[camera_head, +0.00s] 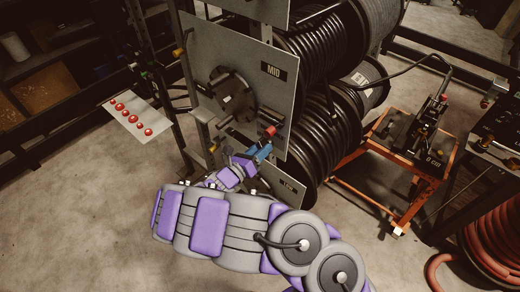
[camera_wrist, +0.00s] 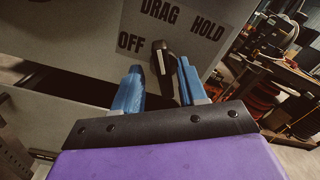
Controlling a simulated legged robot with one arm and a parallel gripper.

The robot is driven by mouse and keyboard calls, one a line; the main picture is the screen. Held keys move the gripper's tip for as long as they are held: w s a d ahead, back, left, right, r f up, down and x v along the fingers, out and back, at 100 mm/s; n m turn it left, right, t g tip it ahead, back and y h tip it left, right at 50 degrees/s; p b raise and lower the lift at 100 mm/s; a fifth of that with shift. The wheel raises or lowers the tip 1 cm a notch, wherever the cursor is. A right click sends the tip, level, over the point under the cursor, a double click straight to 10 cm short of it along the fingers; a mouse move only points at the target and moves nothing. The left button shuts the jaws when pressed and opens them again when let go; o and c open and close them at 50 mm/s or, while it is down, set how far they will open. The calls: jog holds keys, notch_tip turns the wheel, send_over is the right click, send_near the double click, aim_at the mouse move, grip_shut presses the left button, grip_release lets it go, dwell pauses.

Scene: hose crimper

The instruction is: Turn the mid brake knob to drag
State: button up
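The mid brake knob (camera_wrist: 164,66) is a black lever-like knob with a white line, on a grey plate with OFF, DRAG and HOLD labels. In the wrist view the knob's tip points up and slightly left, roughly toward DRAG (camera_wrist: 161,9); its exact setting is hard to tell at this slant. OFF (camera_wrist: 130,42) is to its left and HOLD (camera_wrist: 207,27) to its right. My gripper (camera_wrist: 158,66) is open, its blue fingers on either side of the knob in the picture, apart from it. In the head view my gripper (camera_head: 259,151) is at the lower edge of the MID panel (camera_head: 214,52).
A round black hub (camera_head: 233,94) sits on the MID panel. Large black hose reels (camera_head: 322,105) stand behind it. An orange-framed cart (camera_head: 405,165) is at the right, and a white board with red buttons (camera_head: 137,127) at the left. Bare floor (camera_head: 85,210) lies at lower left.

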jog(key=shift+s, duration=0.1)
jog(key=p+v, duration=0.3)
jog(key=v, duration=1.4)
jog(key=shift+a+p, duration=0.2)
jog(key=shift+p, duration=0.15)
jog(key=shift+d, duration=0.1)
